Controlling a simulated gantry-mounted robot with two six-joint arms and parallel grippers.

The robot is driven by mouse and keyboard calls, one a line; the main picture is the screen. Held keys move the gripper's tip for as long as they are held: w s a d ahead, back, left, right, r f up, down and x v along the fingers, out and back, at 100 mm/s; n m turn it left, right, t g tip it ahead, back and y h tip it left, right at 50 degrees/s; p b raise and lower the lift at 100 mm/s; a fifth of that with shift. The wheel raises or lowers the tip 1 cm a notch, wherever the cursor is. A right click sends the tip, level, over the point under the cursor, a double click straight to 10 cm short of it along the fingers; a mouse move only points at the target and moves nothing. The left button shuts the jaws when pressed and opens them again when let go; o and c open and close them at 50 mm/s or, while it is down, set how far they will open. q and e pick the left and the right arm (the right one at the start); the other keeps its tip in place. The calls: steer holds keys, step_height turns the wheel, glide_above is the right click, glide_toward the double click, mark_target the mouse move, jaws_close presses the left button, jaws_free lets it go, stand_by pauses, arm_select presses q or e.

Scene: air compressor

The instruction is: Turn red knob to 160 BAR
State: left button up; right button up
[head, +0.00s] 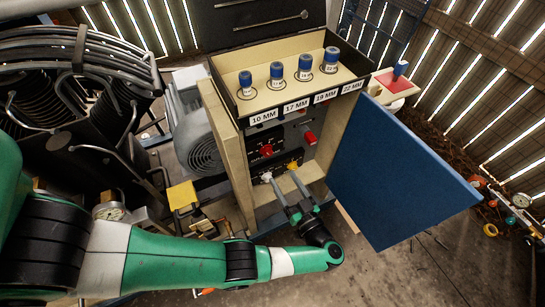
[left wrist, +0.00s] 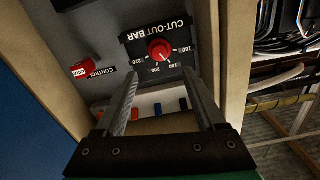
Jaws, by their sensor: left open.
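The red knob (left wrist: 160,50) sits on a dark dial plate marked CUT-OUT BAR (left wrist: 160,32) in the left wrist view. Its pointer is too small to read surely against the scale. In the head view the red knob (head: 266,150) is inside the open cabinet, on its left side. My left gripper (head: 281,174) reaches into the cabinet from the front and is open and empty. In the left wrist view its fingertips (left wrist: 160,74) stand either side of the knob's line, seemingly short of it. My right gripper is not in view.
A red switch (left wrist: 84,68) labelled CONTROL is beside the dial. A yellow knob (head: 293,165) is close to the fingers in the head view. The blue door (head: 400,170) hangs open at right. A tray (head: 240,97) with blue-topped sockets (head: 277,72) is above the cabinet opening.

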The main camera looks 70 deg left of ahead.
mark_target(269, 154)
arm_select(q)
steer(key=a, duration=1)
steer(key=shift+s+a, duration=0.15)
steer(key=shift+s, duration=0.15)
steer(key=shift+c, duration=0.2)
jaws_close()
